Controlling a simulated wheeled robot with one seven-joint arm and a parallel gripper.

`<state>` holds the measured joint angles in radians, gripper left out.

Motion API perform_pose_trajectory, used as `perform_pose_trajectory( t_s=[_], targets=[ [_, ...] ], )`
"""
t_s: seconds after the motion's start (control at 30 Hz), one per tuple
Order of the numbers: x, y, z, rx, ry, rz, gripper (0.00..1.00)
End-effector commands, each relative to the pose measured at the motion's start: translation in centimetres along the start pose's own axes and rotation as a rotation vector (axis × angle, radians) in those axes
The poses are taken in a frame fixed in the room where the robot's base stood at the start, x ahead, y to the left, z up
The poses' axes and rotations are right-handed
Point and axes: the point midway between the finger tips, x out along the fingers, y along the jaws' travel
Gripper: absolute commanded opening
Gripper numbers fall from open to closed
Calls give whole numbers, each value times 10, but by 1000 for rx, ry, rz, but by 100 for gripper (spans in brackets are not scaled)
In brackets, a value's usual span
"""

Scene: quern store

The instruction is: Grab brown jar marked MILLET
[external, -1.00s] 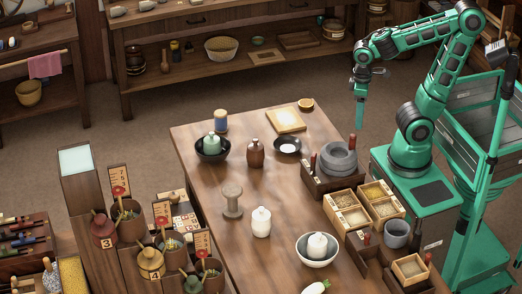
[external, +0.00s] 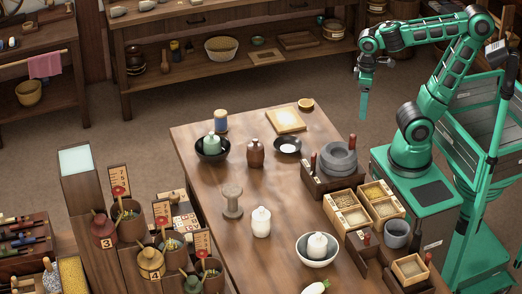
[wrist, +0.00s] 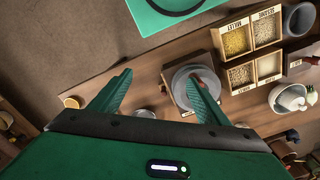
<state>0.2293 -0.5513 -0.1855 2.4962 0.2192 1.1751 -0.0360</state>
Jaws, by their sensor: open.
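A brown jar (external: 255,153) stands upright on the wooden table, right of a black bowl holding a pale green bottle. Its marking is too small to read, and I cannot make the jar out in the wrist view. My gripper (external: 363,106) hangs in the air beyond the table's far right side, well apart from the jar. In the wrist view my gripper (wrist: 160,92) has its two green fingers spread with nothing held between them.
Grey round stones (external: 338,158) sit in a wooden tray nearer my base. A grain box (wrist: 235,40) has a label resembling MILLET.

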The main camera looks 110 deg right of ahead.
Motion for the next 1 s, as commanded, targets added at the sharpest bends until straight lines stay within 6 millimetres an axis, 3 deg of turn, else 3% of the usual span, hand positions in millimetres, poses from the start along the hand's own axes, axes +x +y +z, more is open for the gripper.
perform_pose_trajectory(
  t_s=[0.07, 0.37, 0.57, 1.0],
  targets=[
    [-17, 0, 0, 1, 4, -1, 70],
    [-21, -17, -32, 99, -14, 12, 70],
    [-22, -34, -63, 188, -31, 12, 70],
    [5, -90, -180, 520, -170, -90, 70]
  ],
)
